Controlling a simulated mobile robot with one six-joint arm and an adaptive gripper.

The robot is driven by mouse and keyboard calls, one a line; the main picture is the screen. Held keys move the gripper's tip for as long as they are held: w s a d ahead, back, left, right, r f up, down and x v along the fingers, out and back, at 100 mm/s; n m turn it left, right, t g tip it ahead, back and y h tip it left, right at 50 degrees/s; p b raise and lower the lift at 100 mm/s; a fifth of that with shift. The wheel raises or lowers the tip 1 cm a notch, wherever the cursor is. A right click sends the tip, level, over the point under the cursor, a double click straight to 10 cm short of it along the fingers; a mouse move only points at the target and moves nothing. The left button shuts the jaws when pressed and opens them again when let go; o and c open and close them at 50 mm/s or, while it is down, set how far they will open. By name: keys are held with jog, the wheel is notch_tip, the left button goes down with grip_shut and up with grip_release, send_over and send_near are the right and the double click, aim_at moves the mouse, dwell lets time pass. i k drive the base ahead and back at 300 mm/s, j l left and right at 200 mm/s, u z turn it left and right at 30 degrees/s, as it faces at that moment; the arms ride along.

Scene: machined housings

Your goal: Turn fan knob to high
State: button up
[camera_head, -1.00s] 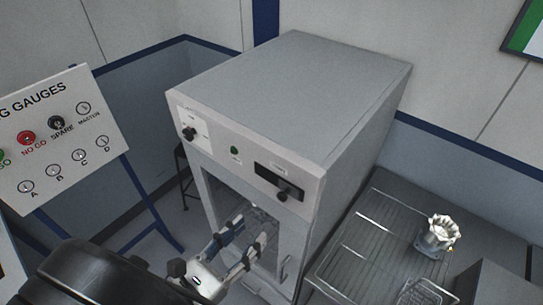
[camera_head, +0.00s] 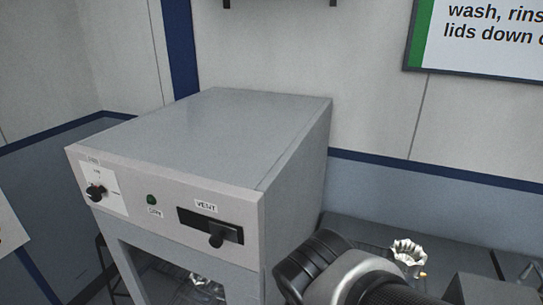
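The fan knob (camera_head: 95,191) is a small black knob on a white label plate (camera_head: 113,195) at the left end of the grey cabinet's front panel. The plate's lettering is too small to read surely, and I cannot tell which setting the knob points to. The grey box-shaped cabinet (camera_head: 215,135) stands at the middle left. My gripper is out of view; only part of my dark and silver arm shows at the lower right, in front of the cabinet's right side. Nothing of mine is seen touching the knob.
A green lamp (camera_head: 152,199) and a black vent slider (camera_head: 216,239) sit right of the knob. The cabinet's open front shows a shiny metal part (camera_head: 205,284). Another metal part (camera_head: 408,255) stands on the right bench. A sign (camera_head: 485,40) hangs above.

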aim_at(94, 192)
jog(key=u, duration=1.3)
